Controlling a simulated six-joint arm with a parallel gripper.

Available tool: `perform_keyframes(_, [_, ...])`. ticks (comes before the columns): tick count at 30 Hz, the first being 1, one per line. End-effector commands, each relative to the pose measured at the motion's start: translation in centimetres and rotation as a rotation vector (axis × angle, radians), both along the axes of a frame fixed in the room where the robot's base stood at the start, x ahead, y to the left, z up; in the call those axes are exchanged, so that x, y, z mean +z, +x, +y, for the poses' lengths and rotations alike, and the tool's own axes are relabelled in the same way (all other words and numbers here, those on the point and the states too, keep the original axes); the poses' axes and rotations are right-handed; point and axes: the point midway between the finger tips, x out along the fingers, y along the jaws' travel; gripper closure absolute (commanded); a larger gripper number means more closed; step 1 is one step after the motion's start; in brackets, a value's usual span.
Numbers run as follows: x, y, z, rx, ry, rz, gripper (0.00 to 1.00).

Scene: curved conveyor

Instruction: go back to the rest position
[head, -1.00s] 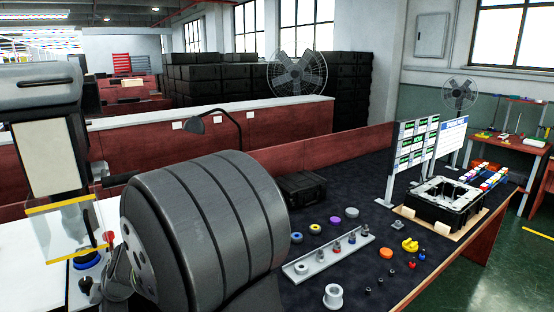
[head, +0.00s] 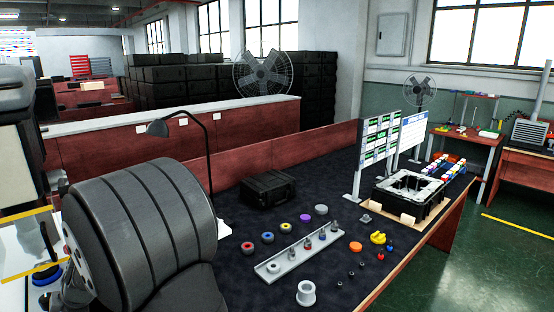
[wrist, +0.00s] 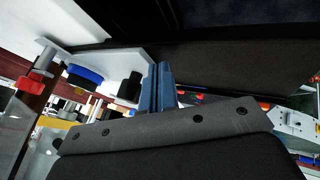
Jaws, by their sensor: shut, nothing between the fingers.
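My gripper (wrist: 158,72) shows in the wrist view as two blue fingers side by side, closed together with nothing between them. They reach out beyond a dark bolted plate. My gripper cannot be made out in the head view. The wrist view also shows a blue round part (wrist: 86,73) and a black cylinder (wrist: 130,86) by a white surface, left of the fingers. I cannot tell how far they are from the fingers.
The head view shows a dark table (head: 255,220) with a pale rack (head: 272,266), a white spool (head: 306,293), several coloured rings, a black case (head: 268,188) and a black open crate (head: 438,210). A lamp (head: 207,140) stands behind. A large dark ribbed body blocks the lower left.

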Motion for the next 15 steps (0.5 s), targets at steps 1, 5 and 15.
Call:
perform_keyframes(1, [0.1, -0.4, -0.4, 0.0, 0.001, 0.0, 1.0])
perform_keyframes(5, [0.3, -1.7, -1.8, 0.002, -0.001, 0.001, 1.0])
perform_keyframes(15, [3.9, -2.6, -5.2, 0.002, 0.001, 0.0, 1.0])
